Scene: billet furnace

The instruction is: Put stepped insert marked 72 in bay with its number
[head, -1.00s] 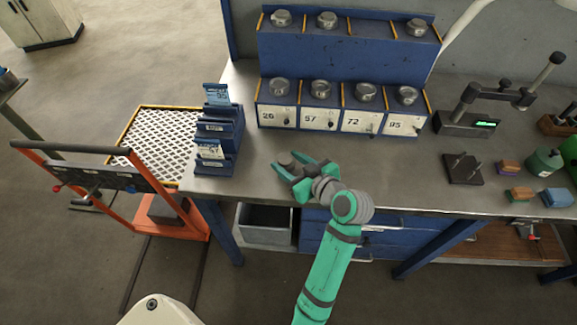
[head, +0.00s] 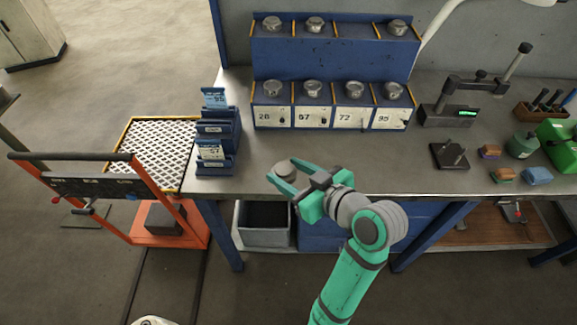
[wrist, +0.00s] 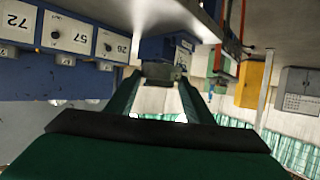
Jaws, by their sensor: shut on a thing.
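A grey metal insert (head: 284,169) is between the fingertips of my gripper (head: 283,176), which is shut on it above the front of the bench. Its number cannot be read. In the wrist view, the held insert (wrist: 161,72) shows between the two green fingers. The bay labelled 72 (head: 348,118) is third from the left in the blue rack's lower row, up and right of my gripper. Its label also shows inverted in the wrist view (wrist: 14,20). A round metal piece (head: 353,91) sits above that label.
Bays labelled 26 (head: 271,117), 57 (head: 311,117) and 95 (head: 391,118) flank it, each with a metal piece above. The upper shelf (head: 335,57) has a gap third from left. A blue card holder (head: 217,140) stands left; a clamp device (head: 462,98) stands right.

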